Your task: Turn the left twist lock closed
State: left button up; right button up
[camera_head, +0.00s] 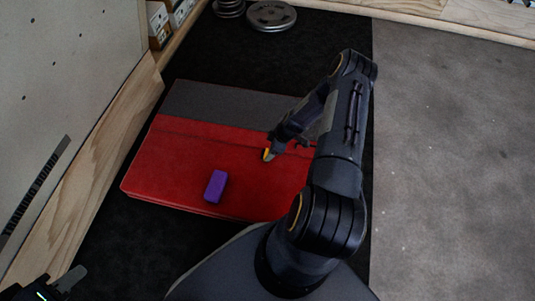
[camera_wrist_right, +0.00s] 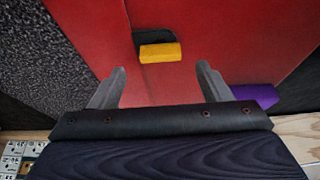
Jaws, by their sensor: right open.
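A small yellow block-like piece (camera_head: 267,154) with a dark part beside it is on the red pad (camera_head: 160,160). It also shows in the right wrist view (camera_wrist_right: 160,53), near a seam. I cannot tell for sure whether it is the left twist lock. A purple block (camera_head: 215,186) lies on the pad nearer to me; part of it shows at the right in the wrist view (camera_wrist_right: 255,96). My right gripper (camera_wrist_right: 159,82) is open and empty, with the yellow piece ahead between its fingers, not gripped. My left gripper (camera_head: 62,284) is partly in view at the bottom left.
The pad has a grey far section (camera_head: 225,105) and lies on a dark mat (camera_head: 320,30). Weight plates (camera_head: 271,16) lie at the back. A wooden wall board (camera_head: 100,150) runs along the left. Bare grey floor (camera_head: 450,160) is free on the right.

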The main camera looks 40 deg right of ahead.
aim_at(266, 153)
jog(key=b+x, duration=0.1)
jog(key=x, duration=0.3)
jog(key=shift+f, duration=0.15)
jog(key=c, duration=1)
